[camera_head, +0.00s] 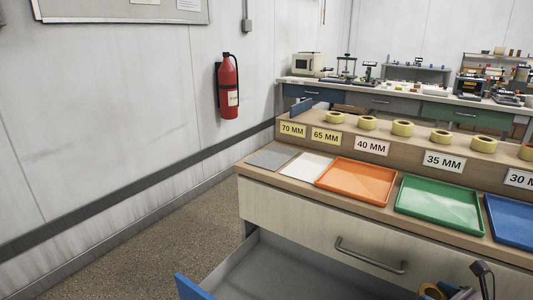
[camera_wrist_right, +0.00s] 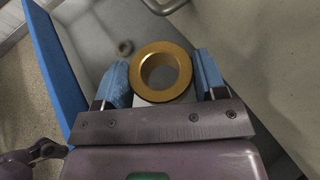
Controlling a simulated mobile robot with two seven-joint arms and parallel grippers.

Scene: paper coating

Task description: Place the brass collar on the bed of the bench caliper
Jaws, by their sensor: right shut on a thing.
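The brass collar (camera_wrist_right: 138,72) is a thick gold ring between the two blue fingers of my right gripper (camera_wrist_right: 162,78) in the wrist view. The gripper is shut on it, with the ring's opening facing the camera. In the head view part of the collar (camera_head: 431,291) shows at the bottom edge beside my right gripper (camera_head: 464,293), in front of the drawer unit. Several instruments stand on the far bench; I cannot tell whether one is the bench caliper. My left gripper is not in view.
Orange (camera_head: 357,182) and green (camera_head: 440,202) trays and yellow tape-like rolls sit on the counter. Open floor lies left.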

